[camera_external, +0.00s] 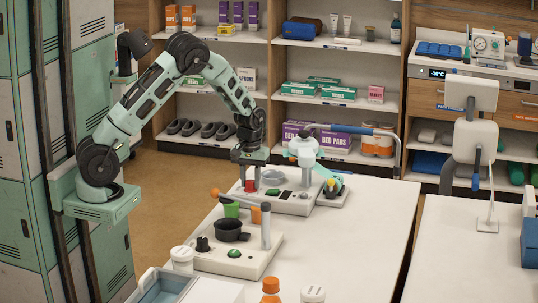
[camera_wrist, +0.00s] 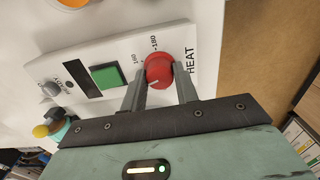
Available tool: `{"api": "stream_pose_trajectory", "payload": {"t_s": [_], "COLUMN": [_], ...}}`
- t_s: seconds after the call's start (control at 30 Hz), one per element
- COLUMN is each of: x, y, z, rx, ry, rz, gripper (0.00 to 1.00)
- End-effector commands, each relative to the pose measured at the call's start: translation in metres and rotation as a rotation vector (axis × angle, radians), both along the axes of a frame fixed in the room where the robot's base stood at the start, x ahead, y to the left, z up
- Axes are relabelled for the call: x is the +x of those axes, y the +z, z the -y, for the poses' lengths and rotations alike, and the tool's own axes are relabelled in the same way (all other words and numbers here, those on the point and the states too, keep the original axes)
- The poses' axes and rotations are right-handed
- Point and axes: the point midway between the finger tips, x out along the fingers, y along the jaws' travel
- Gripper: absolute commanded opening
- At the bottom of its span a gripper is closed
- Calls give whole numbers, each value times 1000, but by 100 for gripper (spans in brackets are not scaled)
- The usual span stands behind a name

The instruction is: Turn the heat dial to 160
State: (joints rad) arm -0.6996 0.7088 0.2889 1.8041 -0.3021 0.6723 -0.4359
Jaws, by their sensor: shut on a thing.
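The red heat dial (camera_wrist: 159,69) sits on a white panel beside the word HEAT, with the marks 160 and 180 along its edge in the wrist view. My gripper (camera_wrist: 161,82) has one finger on each side of the dial and is shut on it. A short pale pointer line shows on the dial's lower left face, away from the printed marks. In the external view my gripper (camera_external: 250,176) points down over the red dial (camera_external: 250,186) at the left end of the white device (camera_external: 290,203). I cannot read the exact setting.
A green square (camera_wrist: 108,76) and a grey knob (camera_wrist: 51,89) are on the same panel. In front stands another white unit (camera_external: 235,262) with a black pot (camera_external: 230,230) and an upright post. The table's right side is clear.

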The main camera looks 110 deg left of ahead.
Motion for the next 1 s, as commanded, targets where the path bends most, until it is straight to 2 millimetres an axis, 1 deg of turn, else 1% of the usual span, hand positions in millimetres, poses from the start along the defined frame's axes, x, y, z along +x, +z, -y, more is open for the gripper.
{"api": "stream_pose_trajectory", "payload": {"t_s": [0.3,0.6,0.8,1.0], "x": [1,1,1,2], "y": [0,1,1,1], "z": [0,0,0,0], "rx": [1,2,2,2], "ry": [-300,-560,-688,-770], "rz": [2,2,2,2], "gripper": [7,7,7,7]}}
